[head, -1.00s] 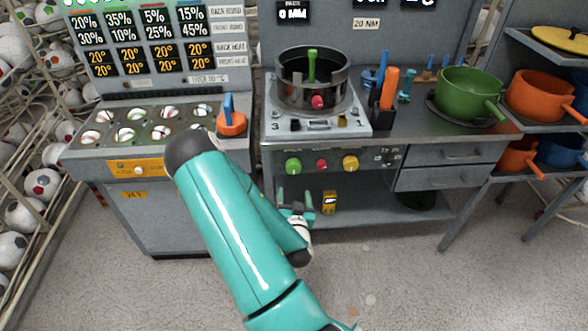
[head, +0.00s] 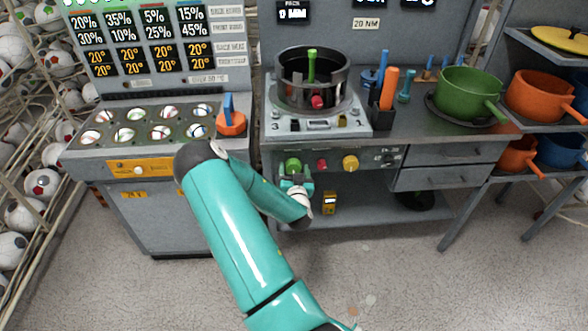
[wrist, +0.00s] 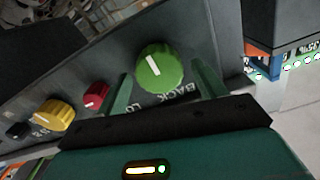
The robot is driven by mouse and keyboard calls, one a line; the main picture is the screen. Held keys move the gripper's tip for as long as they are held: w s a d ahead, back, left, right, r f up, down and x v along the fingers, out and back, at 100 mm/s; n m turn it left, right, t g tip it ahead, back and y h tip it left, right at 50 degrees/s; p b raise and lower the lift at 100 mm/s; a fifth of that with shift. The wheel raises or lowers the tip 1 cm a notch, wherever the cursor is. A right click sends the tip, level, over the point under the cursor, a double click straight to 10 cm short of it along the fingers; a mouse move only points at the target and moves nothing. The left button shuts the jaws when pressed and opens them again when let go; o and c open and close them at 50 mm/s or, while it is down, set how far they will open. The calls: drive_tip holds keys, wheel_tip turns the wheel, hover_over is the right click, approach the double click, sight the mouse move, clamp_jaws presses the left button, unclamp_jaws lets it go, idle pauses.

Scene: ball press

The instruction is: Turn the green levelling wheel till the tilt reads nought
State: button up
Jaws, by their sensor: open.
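The green wheel (head: 292,166) is a round ridged knob with a white pointer line on the front panel of the press bench. In the wrist view the green wheel (wrist: 159,67) stands large ahead, with part of the word BACK lettered beneath it. My gripper (head: 295,181) is just below and in front of the wheel in the head view. In the wrist view my gripper (wrist: 163,82) is open, one finger on each side of the wheel. I cannot tell whether either finger touches it. The tilt reading is not clearly visible; the displays at the top are cut off.
A red knob (head: 321,165) and a yellow knob (head: 350,163) sit right of the wheel on the same panel. The press pot (head: 312,75) stands above on its levelled plate.

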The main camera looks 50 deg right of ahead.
drive_tip(key=shift+w+d, duration=0.25)
drive_tip(key=shift+d, duration=0.05)
drive_tip(key=c, duration=1)
drive_tip(key=shift+n, duration=0.4)
